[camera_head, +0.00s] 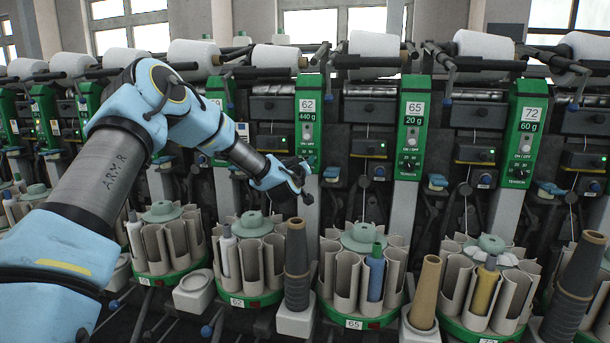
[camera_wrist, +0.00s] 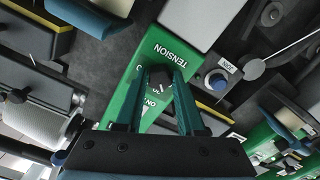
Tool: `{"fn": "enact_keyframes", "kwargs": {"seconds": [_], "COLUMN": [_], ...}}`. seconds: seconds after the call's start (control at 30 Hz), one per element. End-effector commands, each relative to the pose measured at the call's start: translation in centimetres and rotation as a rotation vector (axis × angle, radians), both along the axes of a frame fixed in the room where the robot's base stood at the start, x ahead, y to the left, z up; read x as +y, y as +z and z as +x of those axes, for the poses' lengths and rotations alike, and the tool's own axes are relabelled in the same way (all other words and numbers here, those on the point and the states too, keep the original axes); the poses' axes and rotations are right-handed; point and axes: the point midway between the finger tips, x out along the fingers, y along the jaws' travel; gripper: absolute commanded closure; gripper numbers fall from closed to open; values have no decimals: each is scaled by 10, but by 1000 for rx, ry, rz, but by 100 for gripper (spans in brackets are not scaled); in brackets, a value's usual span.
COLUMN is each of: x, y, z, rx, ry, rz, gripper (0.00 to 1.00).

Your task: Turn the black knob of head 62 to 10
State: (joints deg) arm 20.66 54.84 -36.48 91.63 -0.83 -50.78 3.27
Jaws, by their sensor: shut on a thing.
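My gripper (camera_head: 299,176) is at the lower part of this panel and hides the knob there. In the wrist view my gripper (camera_wrist: 158,77) has its two green fingers on either side of the black knob (camera_wrist: 158,81), shut on it. The word TENSION shows upside down on the green panel (camera_wrist: 170,52) beyond the knob. The numbers around the knob are mostly covered, and I cannot read its setting.
The panels of head 65 (camera_head: 411,125) and head 72 (camera_head: 527,130) stand to the right. Below are round magazines (camera_head: 362,238) with bobbins, and a dark cone (camera_head: 297,265). In the wrist view a blue button (camera_wrist: 217,82) sits right of the panel.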

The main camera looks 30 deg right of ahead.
Motion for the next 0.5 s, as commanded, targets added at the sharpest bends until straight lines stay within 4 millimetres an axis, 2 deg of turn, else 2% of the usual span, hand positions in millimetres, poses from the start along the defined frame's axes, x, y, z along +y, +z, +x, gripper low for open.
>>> {"fn": "enact_keyframes", "kwargs": {"seconds": [0.03, 0.5], "x": [1, 0], "y": [-7, -3], "z": [1, 0], "rx": [25, 275], "ry": [1, 1], "rz": [-33, -298], "gripper": [100, 100]}}
